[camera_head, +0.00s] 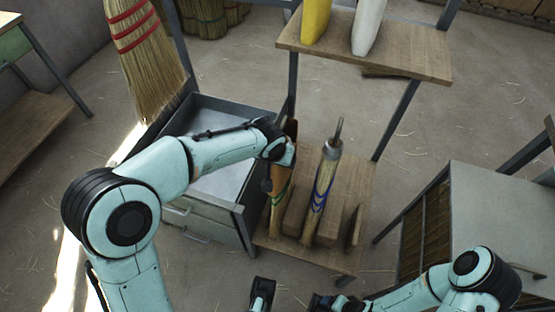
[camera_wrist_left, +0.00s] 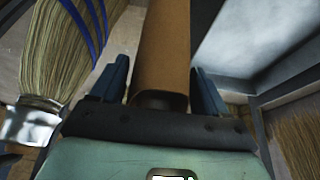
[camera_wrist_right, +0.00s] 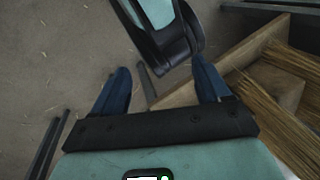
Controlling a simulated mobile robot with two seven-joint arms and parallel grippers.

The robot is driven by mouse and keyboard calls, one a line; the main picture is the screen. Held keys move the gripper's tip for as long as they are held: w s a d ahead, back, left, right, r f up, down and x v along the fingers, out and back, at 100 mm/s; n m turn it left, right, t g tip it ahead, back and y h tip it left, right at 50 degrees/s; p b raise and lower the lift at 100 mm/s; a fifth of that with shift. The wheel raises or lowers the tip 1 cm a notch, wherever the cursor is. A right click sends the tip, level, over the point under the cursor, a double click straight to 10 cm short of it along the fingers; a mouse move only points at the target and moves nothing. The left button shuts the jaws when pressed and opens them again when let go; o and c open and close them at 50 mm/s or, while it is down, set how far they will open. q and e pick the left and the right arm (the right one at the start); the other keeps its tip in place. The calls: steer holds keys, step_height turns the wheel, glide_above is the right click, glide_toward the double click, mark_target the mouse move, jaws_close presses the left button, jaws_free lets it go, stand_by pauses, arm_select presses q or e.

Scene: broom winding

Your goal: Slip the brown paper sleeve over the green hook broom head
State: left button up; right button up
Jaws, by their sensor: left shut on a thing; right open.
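A brown paper sleeve (camera_wrist_left: 163,45) stands between the fingers of my left gripper (camera_wrist_left: 160,78), which is shut on it. In the head view this gripper (camera_head: 280,158) is over the broom head with green bands (camera_head: 281,192), which leans on the low wooden rack. My wrist and fingers cover its top, so the hook and how far sleeve and broom overlap cannot be told.
A blue-banded broom head (camera_head: 320,192) with a metal collar and hook stands close to the right of my left gripper. A metal drawer cabinet (camera_head: 225,188) is left of the rack. A shelf (camera_head: 400,58) holds yellow and white objects above. A grey-topped cabinet (camera_head: 500,205) stands right.

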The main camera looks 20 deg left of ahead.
steer(key=s+a+r+g+p, duration=0.2)
steer(key=s+r+p, duration=0.4)
steer(key=r+p, duration=0.25)
arm_select(q)
step_height(320, 180, up, 26)
steer(key=p, duration=0.9)
arm_select(e)
steer(key=w+r, duration=0.4)
steer(key=r, duration=0.5)
steer(key=shift+w+d+r+y, duration=0.2)
steer(key=shift+r+y, duration=0.1)
steer(key=shift+y, duration=0.1)
steer(key=shift+s, duration=0.2)
